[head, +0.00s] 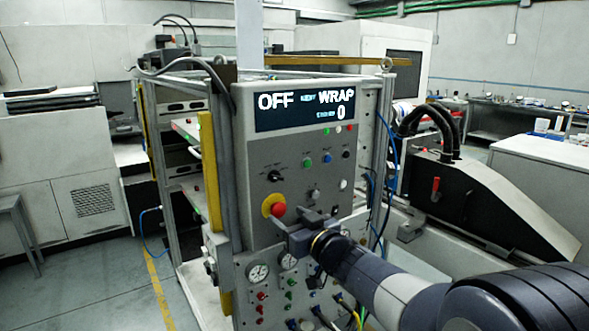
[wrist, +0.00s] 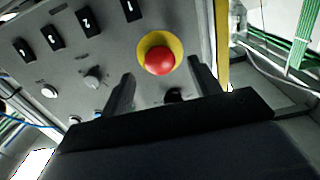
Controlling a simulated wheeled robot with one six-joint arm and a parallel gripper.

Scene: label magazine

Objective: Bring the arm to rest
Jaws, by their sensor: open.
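My gripper (head: 298,220) is in front of the grey control panel (head: 250,160) in the head view, just right of a red mushroom button (head: 278,210) on a yellow surround. My arm reaches in from the lower right. In the wrist view my gripper (wrist: 163,84) shows two dark fingers apart with nothing held between them. The red button (wrist: 159,61) appears beyond and between the fingertips. I cannot tell the exact gap between fingers and panel. The display (head: 304,111) reads "OFF", "WRAP" and "0".
A rotary selector (head: 275,177) and several small buttons sit on the panel above my gripper. Gauges (head: 258,273) and hoses are below. A metal frame (head: 160,170) stands left and a dark sloped machine (head: 480,205) right. Open floor (head: 110,295) shows at lower left.

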